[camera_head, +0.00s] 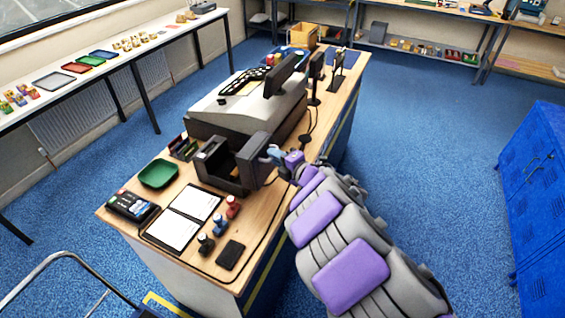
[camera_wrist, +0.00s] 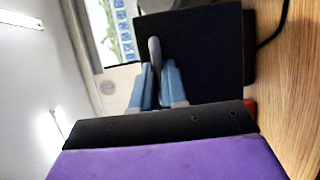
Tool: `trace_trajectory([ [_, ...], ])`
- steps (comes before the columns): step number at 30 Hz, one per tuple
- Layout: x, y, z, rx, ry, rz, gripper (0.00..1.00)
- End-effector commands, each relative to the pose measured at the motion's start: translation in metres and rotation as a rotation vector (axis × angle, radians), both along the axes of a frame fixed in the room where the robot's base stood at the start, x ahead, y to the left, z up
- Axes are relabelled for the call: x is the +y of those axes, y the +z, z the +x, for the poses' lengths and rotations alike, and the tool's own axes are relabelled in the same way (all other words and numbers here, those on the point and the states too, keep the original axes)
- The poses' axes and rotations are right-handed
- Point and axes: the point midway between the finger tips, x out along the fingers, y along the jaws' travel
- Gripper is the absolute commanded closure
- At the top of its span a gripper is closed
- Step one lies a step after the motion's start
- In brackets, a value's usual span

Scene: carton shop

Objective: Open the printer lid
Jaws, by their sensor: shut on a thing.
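The printer (camera_head: 212,163) is a dark grey box on the wooden counter. Its lid (camera_head: 254,158) is a dark panel that stands steeply up at the box's right side, and the box looks open on the left of it. My gripper (camera_head: 274,153) is at the lid's right face, with blue fingers. In the wrist view, my gripper (camera_wrist: 157,72) is shut on a grey handle (camera_wrist: 154,48) in front of the dark lid (camera_wrist: 208,50). The handle's lower part is hidden between the fingers.
A large grey machine (camera_head: 250,105) stands just behind the printer. A cable (camera_head: 262,238) runs along the counter's right edge.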

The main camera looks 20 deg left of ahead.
Motion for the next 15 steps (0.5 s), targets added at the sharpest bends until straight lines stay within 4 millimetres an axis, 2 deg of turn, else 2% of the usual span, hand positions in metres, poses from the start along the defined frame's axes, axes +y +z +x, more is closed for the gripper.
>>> trace_trajectory([
  [8,0.0017,-0.0016,-0.001,0.004,0.003,-0.002,1.0],
  [9,0.0017,-0.0016,-0.0012,0.004,0.003,-0.002,0.86],
  [15,0.0011,-0.0006,-0.0008,0.002,0.002,0.0,0.67],
])
